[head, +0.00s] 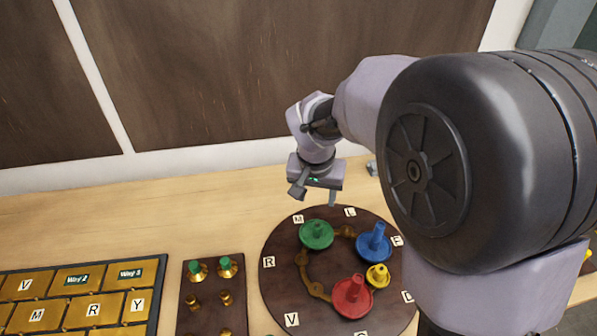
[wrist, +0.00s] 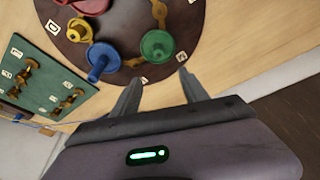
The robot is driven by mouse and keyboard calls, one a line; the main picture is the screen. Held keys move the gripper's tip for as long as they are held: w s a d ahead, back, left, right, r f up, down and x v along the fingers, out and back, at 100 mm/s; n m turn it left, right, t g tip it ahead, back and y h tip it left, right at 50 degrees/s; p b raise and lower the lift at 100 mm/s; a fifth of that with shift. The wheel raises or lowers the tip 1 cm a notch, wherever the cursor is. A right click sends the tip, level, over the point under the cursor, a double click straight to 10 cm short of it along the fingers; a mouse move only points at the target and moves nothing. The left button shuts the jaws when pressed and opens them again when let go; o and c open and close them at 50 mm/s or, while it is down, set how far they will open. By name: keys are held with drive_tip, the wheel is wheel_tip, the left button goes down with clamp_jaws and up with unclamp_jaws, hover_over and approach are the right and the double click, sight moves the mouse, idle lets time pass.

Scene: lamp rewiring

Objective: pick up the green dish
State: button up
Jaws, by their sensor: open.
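The green dish (head: 316,235) is a round green piece with a raised knob, standing on the dark round board (head: 275,285) near its far edge.
A blue dish (head: 374,242), a red dish (head: 352,297) and a small yellow one (head: 377,275) share the board. A dark pegboard (head: 212,290) and a brass-keyed panel (head: 75,297) stand left. In the wrist view a green panel (wrist: 45,85) carries brass parts. Bare table lies behind the board.

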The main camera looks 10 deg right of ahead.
sight(317, 223)
drive_tip(key=b+x, duration=0.1)
drive_tip(key=x, duration=0.4)
drive_tip(key=b+x, duration=0.2)
drive_tip(key=x, duration=0.4)
drive_tip(key=shift+s+d+f, duration=0.1)
drive_tip(key=shift+d+f, duration=0.15)
drive_tip(key=shift+f, duration=0.05)
drive_tip(key=b+x, duration=0.2)
drive_tip(key=x, duration=0.3)
drive_tip(key=shift+s+a+f, duration=0.1)
drive_tip(key=shift+s+a, duration=0.05)
drive_tip(key=shift+a, duration=0.05)
drive_tip(key=shift+c, duration=0.4)
clamp_jaws()
